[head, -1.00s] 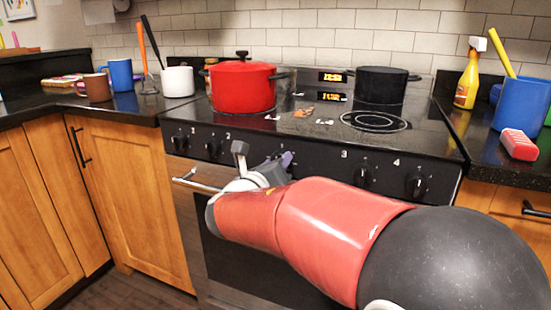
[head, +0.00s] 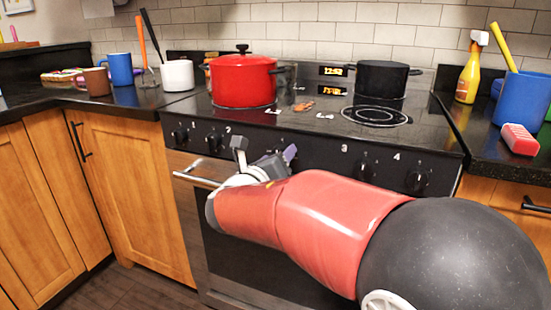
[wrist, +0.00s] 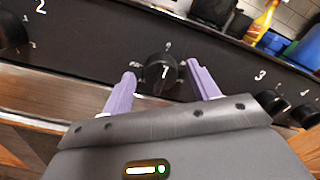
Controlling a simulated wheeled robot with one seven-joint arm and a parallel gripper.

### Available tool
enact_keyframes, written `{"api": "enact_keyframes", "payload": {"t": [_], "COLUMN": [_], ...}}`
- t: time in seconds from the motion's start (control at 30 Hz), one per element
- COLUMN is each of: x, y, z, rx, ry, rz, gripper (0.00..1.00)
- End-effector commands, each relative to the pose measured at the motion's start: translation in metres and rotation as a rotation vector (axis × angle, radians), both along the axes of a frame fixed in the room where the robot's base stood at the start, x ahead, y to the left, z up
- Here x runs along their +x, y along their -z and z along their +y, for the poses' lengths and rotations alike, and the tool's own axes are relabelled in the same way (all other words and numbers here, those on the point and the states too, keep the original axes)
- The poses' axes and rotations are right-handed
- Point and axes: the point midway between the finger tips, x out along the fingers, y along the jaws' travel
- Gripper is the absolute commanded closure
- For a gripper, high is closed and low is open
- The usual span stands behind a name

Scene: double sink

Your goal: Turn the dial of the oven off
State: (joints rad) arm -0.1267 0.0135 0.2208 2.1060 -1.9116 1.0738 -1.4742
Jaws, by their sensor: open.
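A round black dial (wrist: 162,73) with a white mark sits on the black front panel (wrist: 95,55) in the wrist view, between the dials numbered 2 and 3. My gripper (wrist: 162,80) is open, with one purple finger on each side of this dial. I cannot tell whether the fingers touch it. In the head view my gripper (head: 264,160) is in front of the middle of the panel and hides this dial. The oven door (head: 240,245) below is shut and partly hidden by my arm.
Dials 1 (head: 180,135), 2 (head: 213,141), 3 (head: 364,167) and 4 (head: 417,179) flank the middle. The door handle (head: 195,176) juts out below. A red pot (head: 242,82) and a black pot (head: 381,80) stand on the stove top.

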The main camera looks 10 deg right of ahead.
Motion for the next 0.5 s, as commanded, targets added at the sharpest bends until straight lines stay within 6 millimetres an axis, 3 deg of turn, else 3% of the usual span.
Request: {"api": "enact_keyframes", "payload": {"t": [0.5], "x": [-0.058], "y": [0.001], "z": [0.043], "rx": [-0.001], "ry": [-0.004], "rz": [0.0], "gripper": [0.4]}}
